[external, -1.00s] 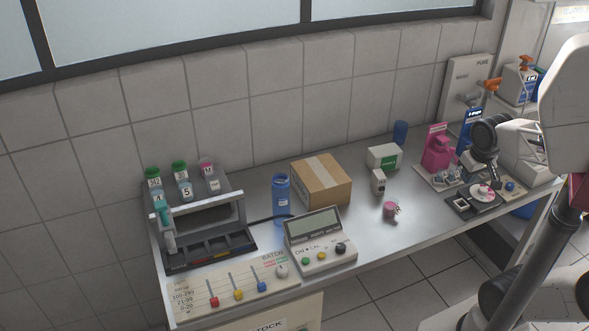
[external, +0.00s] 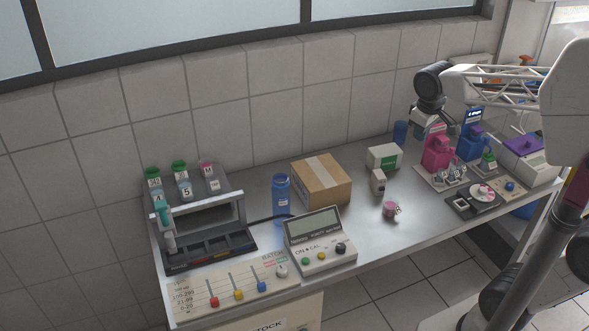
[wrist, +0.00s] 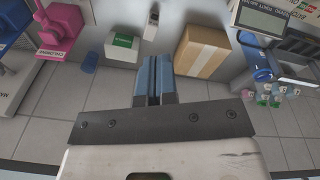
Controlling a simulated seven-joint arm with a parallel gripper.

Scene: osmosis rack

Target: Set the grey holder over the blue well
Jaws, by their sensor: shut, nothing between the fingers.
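A grey rack (external: 235,197) with several capped tubes stands at the left end of the bench. Its dark base tray (external: 205,250) has several compartments with small coloured marks along the front edge; which one is the blue well is too small to tell. Small grey metallic pieces (external: 447,179) stand on a pale base by the pink dispenser; I cannot tell surely which thing is the grey holder. My gripper (external: 432,120) is raised near the back wall, above and behind the pink dispenser. In the wrist view its fingers (wrist: 153,72) are together and empty.
A pink dispenser (external: 436,153), blue dispenser (external: 470,143), blue cup (external: 400,132), green-labelled box (external: 384,157), cardboard box (external: 321,182), blue bottle (external: 281,193), small pink jar (external: 390,209) and display console (external: 320,240) stand on the bench. The bench front right of the console is mostly clear.

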